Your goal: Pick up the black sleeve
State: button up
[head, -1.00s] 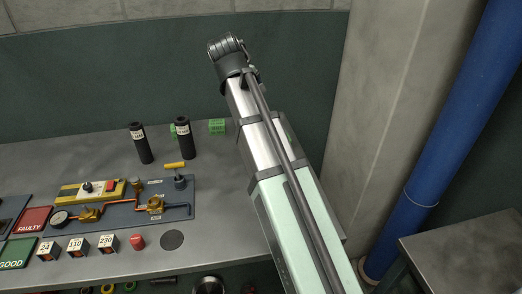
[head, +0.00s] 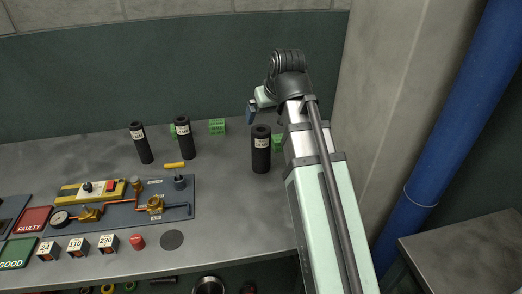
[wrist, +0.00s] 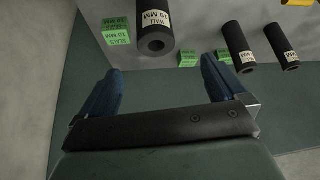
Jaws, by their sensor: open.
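Three black sleeves with white labels stand upright on the bench in the head view: one at the left (head: 141,146), one in the middle (head: 187,143) and one at the right (head: 261,156), beside my arm. In the wrist view the nearest sleeve (wrist: 152,18) has a label that seems to read "WALL 19 MM"; two more sleeves, one (wrist: 236,42) and another (wrist: 279,42), stand farther right. My gripper (wrist: 161,65) is open and empty, its blue fingers apart from the nearest sleeve. In the head view only part of my gripper (head: 251,111) shows, behind the right sleeve.
Green labelled blocks (head: 217,127) stand near the sleeves, one partly hidden by my arm. A blue panel (head: 180,207) with gauge, pipes and yellow-handled valve lies left of centre. A concrete pillar (head: 380,100) rises right of my arm.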

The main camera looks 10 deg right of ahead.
aim_at(261, 133)
jog(key=x, duration=0.9)
jog(key=shift+w+d+x, duration=0.1)
jog(key=shift+d+x, duration=0.1)
jog(key=shift+x, duration=1.1)
jog(key=shift+w+d+x, duration=0.15)
jog(key=shift+x, duration=1.1)
jog(key=shift+r, duration=0.1)
jog(key=c, duration=1.4)
